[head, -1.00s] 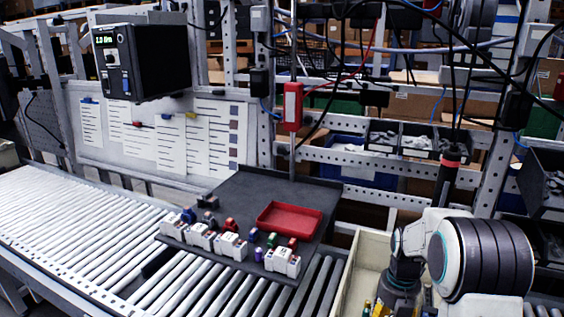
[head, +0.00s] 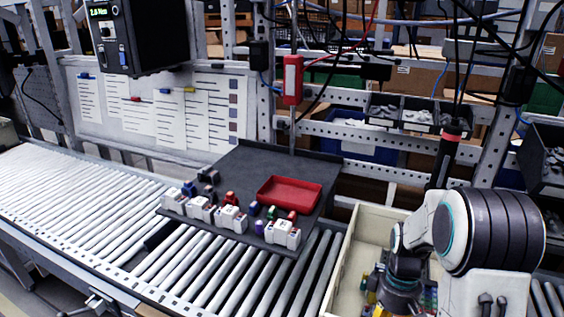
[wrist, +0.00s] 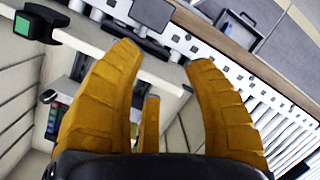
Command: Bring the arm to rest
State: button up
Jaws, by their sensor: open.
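In the head view my white and dark arm stands at the lower right, folded low over a cream-coloured bin (head: 352,262).
A dark work plate (head: 240,172) with a red tray (head: 289,194) and several small white blocks and coloured parts lies on the roller conveyor (head: 75,205). A screwdriver (head: 448,150) hangs upright just behind my arm. A red box (head: 293,80) hangs above the plate.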

jog(key=s+a+r+m+t, duration=0.2)
jog(key=s+a+r+t, duration=0.1)
jog(key=s+r, duration=0.4)
jog(key=s+a+r+m+t, duration=0.2)
jog(key=s+a+r+t, duration=0.1)
jog(key=s+r, duration=0.4)
jog(key=shift+s+r+t, duration=0.2)
jog(key=shift+r+t, duration=0.2)
jog(key=shift+r, duration=0.85)
